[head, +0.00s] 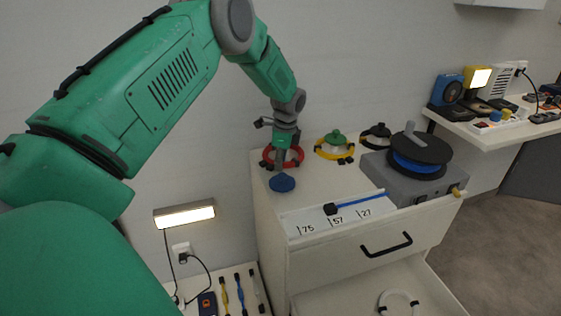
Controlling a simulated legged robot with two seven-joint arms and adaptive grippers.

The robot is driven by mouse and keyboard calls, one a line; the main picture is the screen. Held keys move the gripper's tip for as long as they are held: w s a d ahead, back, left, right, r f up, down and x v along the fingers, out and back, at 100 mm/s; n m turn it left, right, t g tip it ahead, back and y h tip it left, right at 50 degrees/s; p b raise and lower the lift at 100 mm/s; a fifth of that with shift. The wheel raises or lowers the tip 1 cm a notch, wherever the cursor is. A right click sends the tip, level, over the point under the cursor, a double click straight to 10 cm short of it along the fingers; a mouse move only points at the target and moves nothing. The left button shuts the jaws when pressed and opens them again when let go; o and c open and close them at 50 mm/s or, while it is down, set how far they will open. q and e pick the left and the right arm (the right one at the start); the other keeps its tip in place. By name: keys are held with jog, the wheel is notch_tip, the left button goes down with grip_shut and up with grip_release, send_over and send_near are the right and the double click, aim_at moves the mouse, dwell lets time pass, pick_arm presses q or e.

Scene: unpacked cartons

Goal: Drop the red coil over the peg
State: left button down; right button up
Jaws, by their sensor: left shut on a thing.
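The red coil (267,160) is a ring with dark ties at the back left of the white cabinet top. My left gripper (280,168) reaches down from above at its front side and is shut on it. The fingers hide part of the ring, and I cannot tell whether it is clear of the surface. A grey peg (409,128) stands upright from the black reel with blue winding (418,150) on a grey box, further right. My right gripper is not in view.
A blue disc (282,184) is just below my left fingertips. A yellow coil (330,155) and a black coil (365,142) lie between the red coil and the peg, towards the wall. An upper drawer (375,247) with a blue-and-black item stands open in front.

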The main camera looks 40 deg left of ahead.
pick_arm(q)
jog(key=shift+a+f, duration=0.1)
jog(key=shift+f, duration=0.2)
jog(key=c, duration=1.3)
grip_release()
jog(key=shift+r, duration=0.1)
notch_tip(320, 180, up, 12)
jog(key=d, duration=0.1)
jog(key=shift+w+f, duration=0.2)
jog(key=shift+w, duration=0.05)
jog(key=shift+d, duration=0.1)
